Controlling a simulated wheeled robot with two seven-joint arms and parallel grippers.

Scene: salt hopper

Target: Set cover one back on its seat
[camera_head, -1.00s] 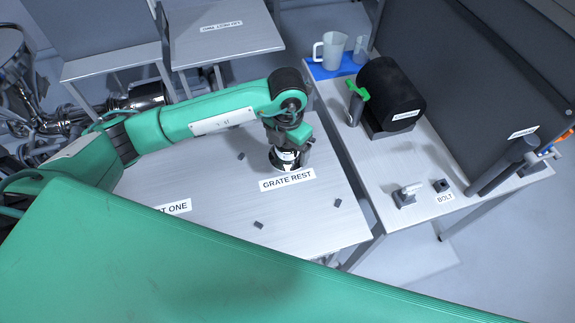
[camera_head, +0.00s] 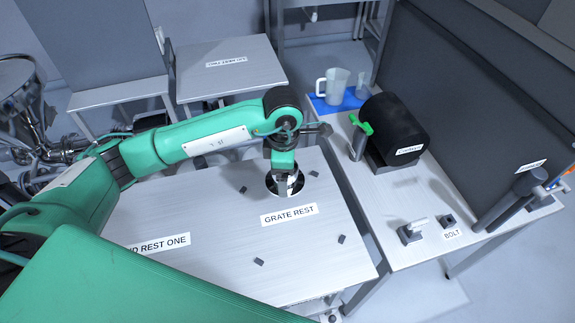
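My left gripper (camera_head: 285,184) points down over the metal table (camera_head: 200,215), just behind the "GRATE REST" label (camera_head: 289,214). I see it from above, and its wrist hides the fingers, so I cannot tell whether it is open or holds anything. I cannot make out cover one or its seat. A label whose readable part ends in "REST ONE" (camera_head: 160,244) lies on the same table at left, partly cut off by my green link; the visible surface around it is bare. My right gripper is not in view.
Small dark pegs (camera_head: 259,262) stand on the table. The right bench (camera_head: 440,245) holds a black drum-shaped unit (camera_head: 395,125), a clear jug (camera_head: 334,87) on a blue mat, and a small block with a light handle (camera_head: 411,232) near the "BOLT" label. Another table (camera_head: 235,80) stands behind.

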